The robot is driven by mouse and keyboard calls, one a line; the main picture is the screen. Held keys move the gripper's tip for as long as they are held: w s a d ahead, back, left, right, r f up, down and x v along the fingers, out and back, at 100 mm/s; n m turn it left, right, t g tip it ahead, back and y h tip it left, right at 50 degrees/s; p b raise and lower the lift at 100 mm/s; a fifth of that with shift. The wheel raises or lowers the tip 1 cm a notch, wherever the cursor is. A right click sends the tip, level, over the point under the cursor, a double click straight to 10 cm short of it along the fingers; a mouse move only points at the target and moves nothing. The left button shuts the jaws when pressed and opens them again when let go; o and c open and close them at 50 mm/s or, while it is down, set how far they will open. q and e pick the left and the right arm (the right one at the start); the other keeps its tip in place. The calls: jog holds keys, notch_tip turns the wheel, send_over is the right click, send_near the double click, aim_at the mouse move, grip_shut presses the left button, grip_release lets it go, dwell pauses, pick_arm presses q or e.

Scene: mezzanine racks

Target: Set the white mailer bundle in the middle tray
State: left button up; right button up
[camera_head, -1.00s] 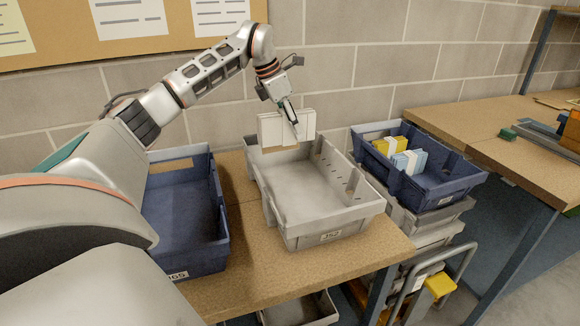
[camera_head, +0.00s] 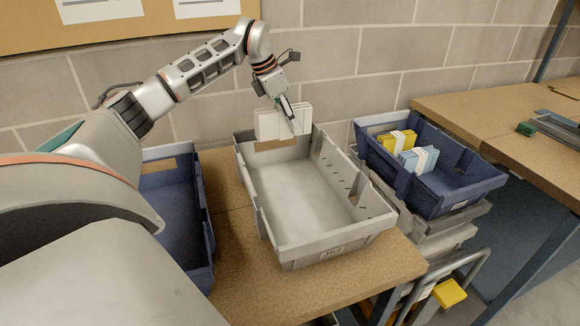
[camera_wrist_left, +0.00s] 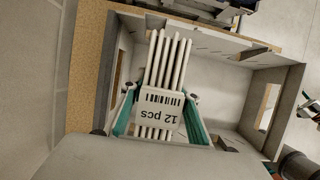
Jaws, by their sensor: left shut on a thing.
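The white mailer bundle (camera_head: 270,122) is a stack of white mailers with a band; in the left wrist view the band of the bundle (camera_wrist_left: 158,108) reads "12 pcs". My left gripper (camera_head: 293,118) is shut on it and holds it upright over the far end of the grey middle tray (camera_head: 315,247). In the left wrist view the green fingers of my left gripper (camera_wrist_left: 160,115) lie on both sides of the bundle, with the walls of the grey tray (camera_wrist_left: 282,95) around and beyond it. The tray's visible floor is bare.
A blue tray (camera_head: 207,225) stands left of the grey one and looks empty where visible. A blue tray (camera_head: 440,205) at the right holds a yellow bundle (camera_head: 392,143) and a light blue bundle (camera_head: 418,160). A block wall (camera_head: 350,60) is close behind.

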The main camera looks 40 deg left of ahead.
pick_arm(q)
notch_tip(320, 180, down, 11)
jog(key=shift+f+b, duration=0.1)
jog(key=shift+b, duration=0.6)
notch_tip(320, 180, down, 4)
jog(key=shift+r, duration=0.2)
pick_arm(e)
jog(key=shift+w+d+f, duration=0.25)
jog(key=shift+w+f, duration=0.2)
jog(key=shift+f, duration=0.1)
jog(key=shift+s, duration=0.1)
pick_arm(q)
jog(key=shift+f, duration=0.2)
jog(key=o, duration=1.1)
pick_arm(e)
jog(key=shift+s+f, duration=0.2)
jog(key=shift+s, duration=0.05)
pick_arm(q)
jog(key=shift+r, duration=0.1)
